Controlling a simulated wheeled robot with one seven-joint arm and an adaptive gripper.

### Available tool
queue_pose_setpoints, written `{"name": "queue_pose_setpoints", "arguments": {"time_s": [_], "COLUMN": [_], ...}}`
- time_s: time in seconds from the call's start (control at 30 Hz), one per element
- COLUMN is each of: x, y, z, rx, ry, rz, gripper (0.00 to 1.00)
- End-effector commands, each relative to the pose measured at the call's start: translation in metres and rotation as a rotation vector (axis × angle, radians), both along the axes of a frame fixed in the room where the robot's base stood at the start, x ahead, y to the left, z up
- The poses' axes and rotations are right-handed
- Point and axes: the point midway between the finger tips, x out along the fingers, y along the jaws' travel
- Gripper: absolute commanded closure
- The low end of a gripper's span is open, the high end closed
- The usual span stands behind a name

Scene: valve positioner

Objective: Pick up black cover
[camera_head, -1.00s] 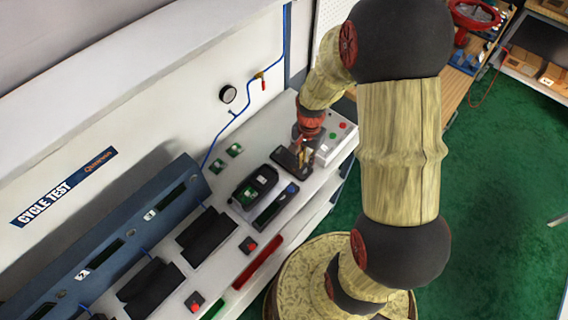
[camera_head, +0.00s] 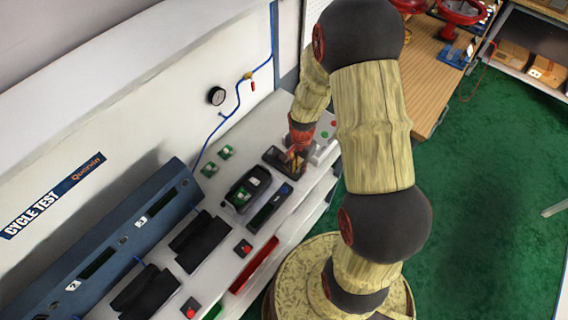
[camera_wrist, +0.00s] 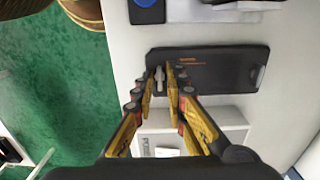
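The black cover (camera_head: 277,158) lies flat on the white bench, right of the open black housing (camera_head: 232,198) in the head view. In the wrist view the cover (camera_wrist: 225,70) is a dark rectangle with small orange lettering and a rounded clear spot at its right end. My gripper (camera_wrist: 161,78) points down over the cover's left end. Its fingers stand apart with a narrow gap, and a small pale piece shows between the tips. Whether the fingertips touch the cover is unclear. In the head view my gripper (camera_head: 294,160) partly hides the cover's right end.
A dark unit with a blue knob (camera_head: 285,189) lies in front of the housing. A white box with coloured buttons (camera_head: 325,135) stands close right of my gripper. Two small green boards (camera_head: 225,152) lie behind. Black trays (camera_head: 200,238) and a blue panel (camera_head: 100,255) are at left.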

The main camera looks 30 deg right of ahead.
Motion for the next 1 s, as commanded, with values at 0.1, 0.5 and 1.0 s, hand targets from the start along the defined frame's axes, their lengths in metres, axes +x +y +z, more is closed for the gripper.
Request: {"name": "queue_pose_setpoints", "arguments": {"time_s": [0.1, 0.5, 1.0], "x": [0.0007, 0.0005, 0.0009], "y": [-0.0001, -0.0001, -0.0003], "z": [-0.0006, -0.0004, 0.0], "rx": [0.0, -0.001, -0.001], "ry": [-0.002, -0.001, -0.003], "rz": [0.0, 0.0, 0.0], "gripper": [0.86, 1.0, 1.0]}}
